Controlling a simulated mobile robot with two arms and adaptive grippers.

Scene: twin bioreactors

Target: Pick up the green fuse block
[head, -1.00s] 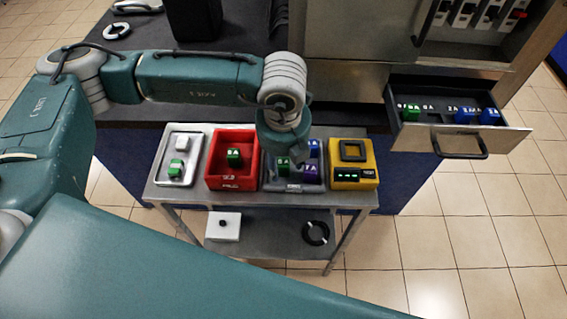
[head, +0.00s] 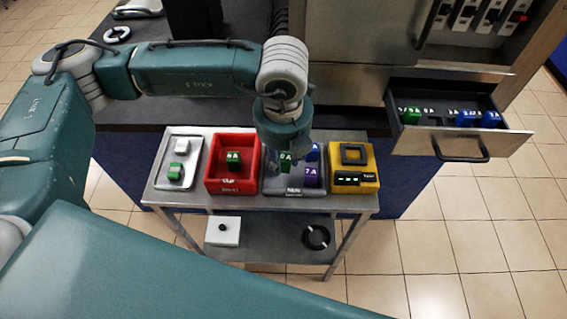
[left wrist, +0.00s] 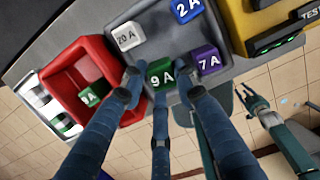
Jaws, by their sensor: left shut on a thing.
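A green fuse block (left wrist: 160,74) marked 9 A sits between the fingers of my left gripper (left wrist: 160,82) in the left wrist view. The gripper is shut on it, over the grey tray (left wrist: 185,42). In the head view the same block (head: 286,161) shows below my left wrist, and the fingers are mostly hidden. I cannot tell how far it is above the tray floor. Another green block (head: 233,158) lies in the red bin (head: 211,181). My right gripper (left wrist: 254,98) shows small in the left wrist view, its fingers apart, with nothing in it.
The tray also holds a purple 7 A block (left wrist: 207,61), a blue 2 A block (left wrist: 186,9) and a white 20 A block (left wrist: 126,36). A yellow tester (head: 371,181) stands close right, a white tray (head: 162,168) left. An open drawer (head: 455,143) juts out at right.

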